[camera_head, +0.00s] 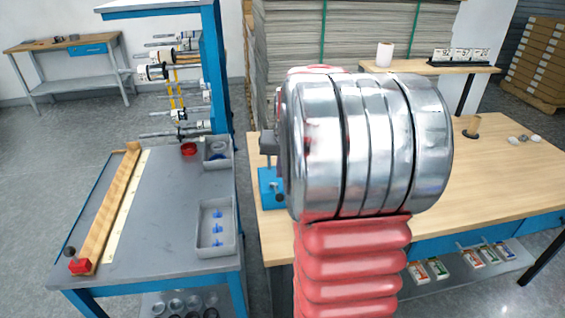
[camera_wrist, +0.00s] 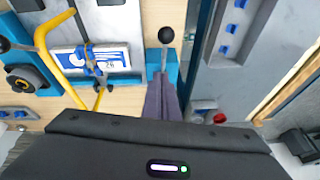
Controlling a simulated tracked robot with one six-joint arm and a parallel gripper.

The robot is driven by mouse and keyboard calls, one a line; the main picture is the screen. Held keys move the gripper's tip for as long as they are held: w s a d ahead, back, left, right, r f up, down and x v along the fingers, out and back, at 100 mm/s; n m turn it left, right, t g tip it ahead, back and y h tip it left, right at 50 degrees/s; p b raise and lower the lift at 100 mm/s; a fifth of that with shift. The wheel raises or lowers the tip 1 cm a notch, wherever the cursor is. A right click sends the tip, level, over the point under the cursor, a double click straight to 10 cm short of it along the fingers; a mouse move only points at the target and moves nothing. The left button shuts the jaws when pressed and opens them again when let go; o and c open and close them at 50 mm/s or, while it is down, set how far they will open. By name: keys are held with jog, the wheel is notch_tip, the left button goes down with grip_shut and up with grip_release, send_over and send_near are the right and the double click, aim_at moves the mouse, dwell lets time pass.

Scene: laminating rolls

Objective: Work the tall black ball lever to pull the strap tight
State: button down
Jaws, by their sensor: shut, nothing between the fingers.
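In the wrist view a tall lever with a black ball (camera_wrist: 166,35) stands on a blue mount (camera_wrist: 172,74) at the top centre. My gripper (camera_wrist: 164,80) reaches up from below with its purple-grey fingers together and empty. Their tips overlap the lever's lower rod in the picture; I cannot tell whether they touch it. A second black ball (camera_wrist: 3,45) shows at the left edge. A dark clamp-like part (camera_wrist: 88,55) crosses a blue and white card (camera_wrist: 70,60); I cannot make out the strap clearly. In the head view my arm hides the gripper and lever.
A yellow bent tube (camera_wrist: 43,45) stands left of the lever. In the head view, a blue fixture (camera_head: 269,187) shows beside my arm on the wooden table (camera_head: 490,185). Left is a grey bench (camera_head: 165,215) with bins (camera_head: 216,228) and a long wooden bar (camera_head: 108,205).

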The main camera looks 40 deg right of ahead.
jog(key=shift+s+a+f, duration=1.15)
jog(key=shift+f, duration=0.15)
jog(key=shift+f, duration=0.1)
